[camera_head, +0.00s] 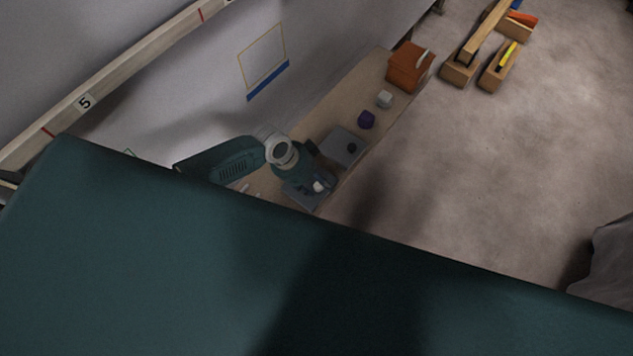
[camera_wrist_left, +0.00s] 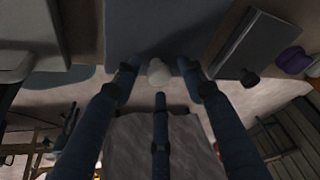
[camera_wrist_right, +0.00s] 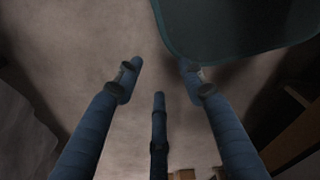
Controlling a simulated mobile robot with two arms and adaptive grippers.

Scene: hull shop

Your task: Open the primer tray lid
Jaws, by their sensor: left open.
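A flat grey tray lid with a pale round knob (camera_wrist_left: 158,72) lies on the bench below my left gripper; the lid (camera_wrist_left: 150,25) also shows in the head view (camera_head: 300,197). My left gripper (camera_head: 311,183) is open, its fingers spread around the pale knob. I cannot tell whether they touch it. A second grey lid (camera_head: 336,143) with a dark knob (camera_head: 351,148) lies beside it, farther along the bench. No label shows which is the primer tray. My right gripper (camera_wrist_right: 160,72) is open and empty, with bare floor behind it.
Farther along the bench (camera_head: 366,82) stand a purple piece (camera_head: 366,119), a pale block (camera_head: 384,99) and an orange box (camera_head: 405,68). Wooden stands (camera_head: 497,67) are on the floor at the upper right. My own teal body covers the lower head view. A wall borders the bench.

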